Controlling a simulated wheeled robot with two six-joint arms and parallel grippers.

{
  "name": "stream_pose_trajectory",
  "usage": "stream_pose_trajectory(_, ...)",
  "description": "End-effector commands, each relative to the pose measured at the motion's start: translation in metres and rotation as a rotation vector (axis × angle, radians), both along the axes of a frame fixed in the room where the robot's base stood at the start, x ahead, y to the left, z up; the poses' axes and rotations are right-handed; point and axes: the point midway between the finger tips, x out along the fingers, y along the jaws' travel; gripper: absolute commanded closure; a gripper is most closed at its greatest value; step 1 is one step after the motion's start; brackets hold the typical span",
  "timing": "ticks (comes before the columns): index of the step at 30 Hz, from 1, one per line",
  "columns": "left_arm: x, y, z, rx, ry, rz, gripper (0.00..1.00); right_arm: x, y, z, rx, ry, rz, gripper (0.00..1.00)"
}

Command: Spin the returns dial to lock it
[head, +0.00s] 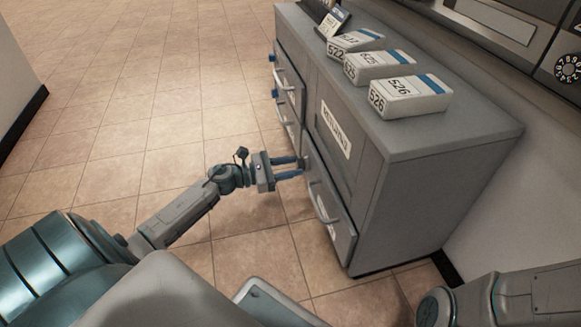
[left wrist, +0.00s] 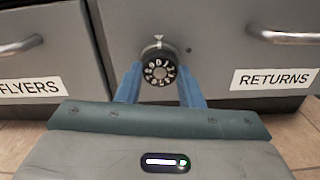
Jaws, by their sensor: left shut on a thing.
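The returns dial (left wrist: 160,71) is a round black knob with white numbers on the grey cabinet front. A small pale pointer mark (left wrist: 158,42) sits just above it. My left gripper (left wrist: 160,84) has its two blue fingers on either side of the dial, shut on it. In the head view my left gripper (head: 303,167) reaches the cabinet front from the left, and its fingers mostly hide the dial. My right gripper is out of view.
The grey cabinet (head: 455,145) has drawers with bar handles (head: 324,204). Several white numbered boxes (head: 410,97) lie on its top. A FLYERS label (left wrist: 30,87) is left of the dial. Another numbered dial (head: 568,68) is at upper right. The tiled floor to the left is clear.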

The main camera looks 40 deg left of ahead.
Motion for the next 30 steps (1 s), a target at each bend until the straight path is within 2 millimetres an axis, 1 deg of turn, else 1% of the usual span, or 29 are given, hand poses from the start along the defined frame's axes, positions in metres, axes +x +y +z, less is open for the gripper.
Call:
stream_pose_trajectory(5, 0.0, 0.0, -0.001, 0.0, 0.003, 0.0, 0.89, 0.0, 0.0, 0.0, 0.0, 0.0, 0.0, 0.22)
stream_pose_trajectory(6, 0.0, 0.0, -0.001, 0.0, 0.003, 0.0, 0.64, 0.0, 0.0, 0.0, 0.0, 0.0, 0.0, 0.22)
stream_pose_trajectory(8, 0.0, 0.0, -0.001, 0.0, 0.003, 0.0, 0.52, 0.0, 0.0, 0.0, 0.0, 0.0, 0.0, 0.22)
stream_pose_trajectory(9, 0.0, 0.0, -0.001, -0.001, 0.002, 0.0, 0.45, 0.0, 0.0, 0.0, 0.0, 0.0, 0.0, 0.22)
stream_pose_trajectory(17, 0.0, 0.0, 0.0, -0.002, 0.001, 0.0, 0.44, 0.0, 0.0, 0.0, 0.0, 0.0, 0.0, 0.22)
stream_pose_trajectory(20, -0.003, 0.003, 0.0, -0.002, 0.003, -0.001, 0.44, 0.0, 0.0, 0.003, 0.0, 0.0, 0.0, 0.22)
stream_pose_trajectory(23, -0.012, 0.01, 0.002, 0.0, 0.006, 0.0, 0.44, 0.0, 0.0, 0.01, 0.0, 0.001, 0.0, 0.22)
stream_pose_trajectory(30, -0.048, 0.041, 0.004, 0.001, 0.009, 0.0, 0.44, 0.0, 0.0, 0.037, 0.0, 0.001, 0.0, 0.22)
